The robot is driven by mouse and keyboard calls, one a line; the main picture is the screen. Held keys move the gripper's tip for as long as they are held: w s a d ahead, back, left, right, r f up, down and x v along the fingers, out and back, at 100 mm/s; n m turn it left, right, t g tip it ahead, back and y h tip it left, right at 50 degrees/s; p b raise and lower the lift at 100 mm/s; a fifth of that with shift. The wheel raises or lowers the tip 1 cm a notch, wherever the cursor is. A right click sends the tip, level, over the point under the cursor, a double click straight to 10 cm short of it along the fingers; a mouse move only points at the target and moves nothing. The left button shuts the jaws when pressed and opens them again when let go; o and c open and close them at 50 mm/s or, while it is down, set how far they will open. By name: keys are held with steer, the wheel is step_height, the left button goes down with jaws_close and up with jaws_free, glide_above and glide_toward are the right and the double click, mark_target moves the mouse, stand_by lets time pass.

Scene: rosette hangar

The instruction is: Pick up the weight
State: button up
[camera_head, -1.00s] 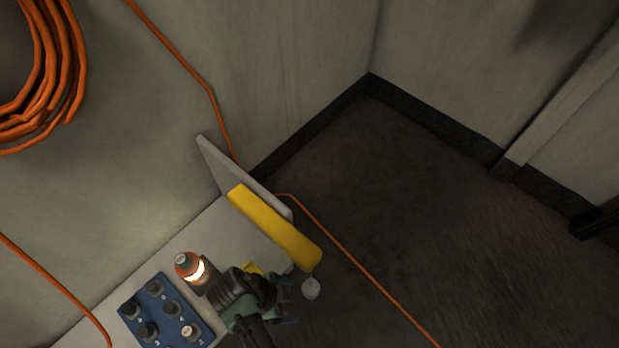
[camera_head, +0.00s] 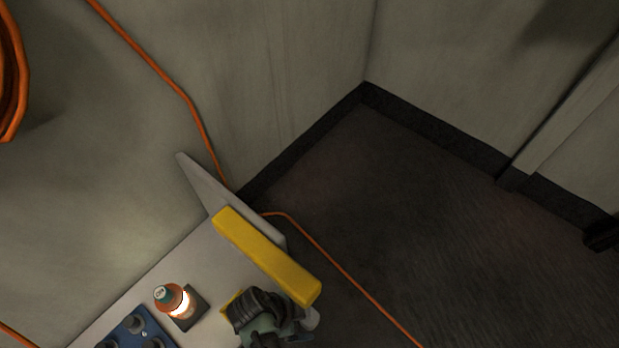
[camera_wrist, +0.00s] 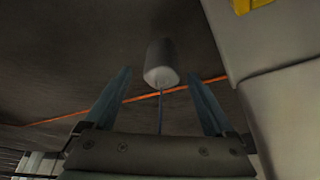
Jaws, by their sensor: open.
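The weight is a small pale grey cylinder. In the wrist view the weight (camera_wrist: 161,64) shows at the upper middle, with a thin line running from its near end toward my gripper. My gripper (camera_wrist: 160,73) is open, with one finger on each side of the line. The weight shows between and slightly past the fingertips, and I see no contact. In the head view the weight (camera_head: 312,319) is partly hidden at the right edge of my wrist, near the end of the yellow bar (camera_head: 267,256). My fingers are hidden there.
A grey bench (camera_head: 215,250) carries a lit orange lamp (camera_head: 172,298) and a blue knob panel (camera_head: 135,330). A grey upright plate (camera_head: 205,185) stands beside the bar. An orange cable (camera_head: 345,275) crosses the dark floor (camera_head: 440,210), which is otherwise clear.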

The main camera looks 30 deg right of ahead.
mark_target(309, 318)
steer(key=b+x, duration=0.3)
steer(key=x, duration=0.1)
steer(key=shift+w+f, duration=0.1)
steer(key=shift+f, duration=0.15)
steer(key=shift+r, duration=0.1)
jaws_close()
steer(key=shift+w, duration=0.1)
